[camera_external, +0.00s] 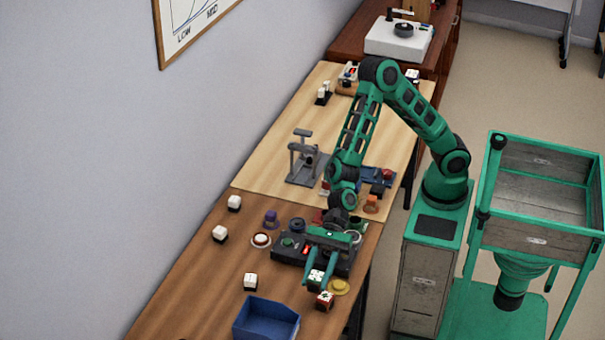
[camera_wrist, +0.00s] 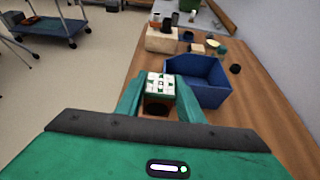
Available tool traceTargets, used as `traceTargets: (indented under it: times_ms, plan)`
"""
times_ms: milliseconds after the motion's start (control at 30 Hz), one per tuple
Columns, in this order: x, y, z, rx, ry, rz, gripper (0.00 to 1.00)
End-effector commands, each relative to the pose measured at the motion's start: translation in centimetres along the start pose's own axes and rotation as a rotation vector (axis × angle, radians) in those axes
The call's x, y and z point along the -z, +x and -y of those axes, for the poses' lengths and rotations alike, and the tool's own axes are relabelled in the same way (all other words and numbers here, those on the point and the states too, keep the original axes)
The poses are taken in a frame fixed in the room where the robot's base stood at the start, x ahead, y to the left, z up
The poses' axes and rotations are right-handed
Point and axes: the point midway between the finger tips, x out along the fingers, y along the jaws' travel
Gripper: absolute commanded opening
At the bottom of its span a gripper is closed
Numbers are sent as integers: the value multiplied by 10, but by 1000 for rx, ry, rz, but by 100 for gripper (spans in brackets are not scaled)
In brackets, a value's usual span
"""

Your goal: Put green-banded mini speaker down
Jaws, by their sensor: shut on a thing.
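The green-banded mini speaker (camera_external: 315,278), a small cube with a white top and green marks, is between the fingers of my gripper (camera_external: 318,272). In the wrist view the speaker (camera_wrist: 161,83) sits between the two green fingertips of my gripper (camera_wrist: 160,98), its white-and-green face showing and a dark reddish-brown area below it. My gripper is shut on it, over the front part of the brown table (camera_external: 200,285). I cannot tell whether the speaker touches the table. Its sides are partly hidden by the fingers.
A red-marked white cube (camera_external: 325,301) stands just in front of the held speaker, with a yellow disc-like thing (camera_external: 341,287) beside it. A blue bin (camera_external: 266,318) is to the left. White cubes (camera_external: 250,281) stand further left. A dark device (camera_external: 290,248) lies behind.

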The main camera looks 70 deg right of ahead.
Motion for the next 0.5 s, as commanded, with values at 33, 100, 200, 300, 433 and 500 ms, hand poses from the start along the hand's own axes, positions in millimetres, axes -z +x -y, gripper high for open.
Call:
traceTargets:
  times_ms: [33,100,200,300,433,500]
  plan:
    - [7,0,12,4,4,0,10]
    - [17,-1,25,4,4,0,10]
    - [30,-1,44,3,4,-1,10]
    - [43,-2,62,3,4,0,10]
    - [57,-3,83,3,3,1,10]
    - [62,-3,91,3,1,1,10]
